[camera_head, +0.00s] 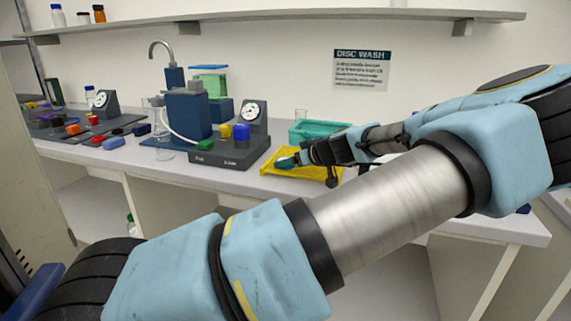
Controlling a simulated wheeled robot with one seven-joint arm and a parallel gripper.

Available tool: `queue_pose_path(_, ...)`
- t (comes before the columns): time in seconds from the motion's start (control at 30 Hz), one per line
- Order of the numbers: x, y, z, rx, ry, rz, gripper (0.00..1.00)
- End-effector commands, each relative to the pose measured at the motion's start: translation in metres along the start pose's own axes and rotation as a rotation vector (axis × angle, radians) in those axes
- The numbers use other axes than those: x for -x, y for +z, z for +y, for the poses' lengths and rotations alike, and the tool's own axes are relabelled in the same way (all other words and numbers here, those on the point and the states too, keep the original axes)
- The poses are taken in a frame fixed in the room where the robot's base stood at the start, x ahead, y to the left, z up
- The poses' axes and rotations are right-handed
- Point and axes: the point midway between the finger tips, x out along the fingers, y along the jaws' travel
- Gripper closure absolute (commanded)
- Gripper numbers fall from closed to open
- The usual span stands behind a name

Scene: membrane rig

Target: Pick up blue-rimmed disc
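My gripper (302,160) is at the far end of my arm, over the yellow tray (285,174) on the bench. Its fingertips are small and partly hidden by the wrist, so I cannot tell whether they are open or shut. A small teal-blue shape (284,162) shows at the gripper's left end, over the tray. I cannot tell whether it is part of the gripper or the blue-rimmed disc. No blue-rimmed disc can be made out clearly.
Left of the tray stands a dark rig (232,152) with a gauge and a blue knob, beside a blue pump block (188,112). A teal bin (318,130) sits behind the tray. Another rig with coloured knobs (73,129) is at far left. A shelf (300,22) runs above.

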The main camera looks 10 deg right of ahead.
Motion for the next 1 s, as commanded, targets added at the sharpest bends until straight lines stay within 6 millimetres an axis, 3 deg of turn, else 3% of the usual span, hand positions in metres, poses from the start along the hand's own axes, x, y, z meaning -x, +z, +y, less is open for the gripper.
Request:
queue_pose_path(0.03,0.0,0.0,0.0,0.0,0.0,0.0,0.63)
queue_pose_path(0.2,0.0,0.0,0.0,0.0,0.0,0.0,0.81)
queue_pose_path(0.5,0.003,-0.005,0.001,0.002,0.001,0.0,0.81)
queue_pose_path(1.0,0.043,-0.078,0.001,0.002,0.003,-0.001,0.81)
